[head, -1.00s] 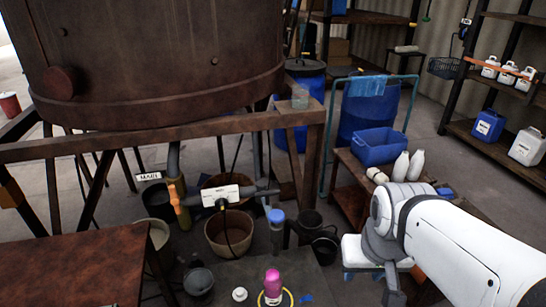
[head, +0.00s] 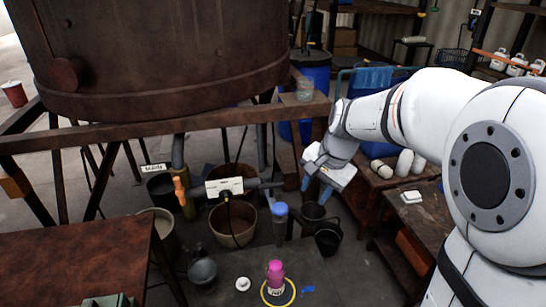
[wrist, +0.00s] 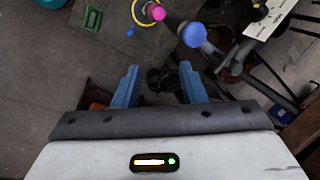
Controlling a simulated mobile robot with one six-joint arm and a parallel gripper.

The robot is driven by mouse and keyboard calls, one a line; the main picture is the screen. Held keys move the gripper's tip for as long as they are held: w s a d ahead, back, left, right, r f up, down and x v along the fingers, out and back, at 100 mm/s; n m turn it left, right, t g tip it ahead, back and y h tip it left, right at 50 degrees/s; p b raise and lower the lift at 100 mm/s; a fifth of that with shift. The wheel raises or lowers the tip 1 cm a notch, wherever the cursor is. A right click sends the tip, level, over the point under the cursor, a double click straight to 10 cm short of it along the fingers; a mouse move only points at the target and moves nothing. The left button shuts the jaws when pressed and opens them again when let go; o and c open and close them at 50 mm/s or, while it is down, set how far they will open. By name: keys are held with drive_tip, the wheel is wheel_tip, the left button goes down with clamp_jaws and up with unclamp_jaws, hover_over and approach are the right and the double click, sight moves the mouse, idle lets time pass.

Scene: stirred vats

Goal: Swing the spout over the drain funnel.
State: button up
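A grey pipe (head: 262,185) runs under the rusty vat, with a white label plate (head: 225,187) and an orange valve handle (head: 180,191). A blue-topped upright piece (head: 279,212) stands near its right end; its blue top also shows in the wrist view (wrist: 194,35). I cannot tell for sure which part is the spout. A dark grey funnel-like bowl (head: 202,271) sits lower left of it, perhaps the drain funnel. My gripper (head: 314,190) is right of the blue top, apart from it. In the wrist view, its blue fingers (wrist: 157,86) are apart with nothing between them.
A pink bottle (head: 275,275) stands in a yellow ring on the floor, with a small white object (head: 243,284) beside it. Buckets (head: 233,226) stand under the vat (head: 150,60). A rusty table (head: 75,260) is at front left. A bench (head: 430,212) stands at right.

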drive_tip(key=w+a+f+m+y, duration=0.1)
drive_tip(key=w+a+f+m, duration=0.15)
drive_tip(key=w, duration=0.25)
drive_tip(key=w+a+f+m+y, duration=0.1)
drive_tip(key=w+a+f+m, duration=0.15)
drive_tip(key=w, duration=0.35)
drive_tip(key=m, duration=0.2)
hover_over(276, 186)
wheel_tip(276, 186, down, 4)
drive_tip(key=shift+f+g+y+p, duration=0.3)
drive_tip(key=shift+g+p, duration=0.1)
drive_tip(key=shift+p, duration=0.1)
drive_tip(key=x, duration=0.7)
drive_tip(key=shift+s+f+p, duration=0.1)
drive_tip(key=shift+f+p, duration=0.05)
drive_tip(key=shift+p, duration=0.15)
clamp_jaws()
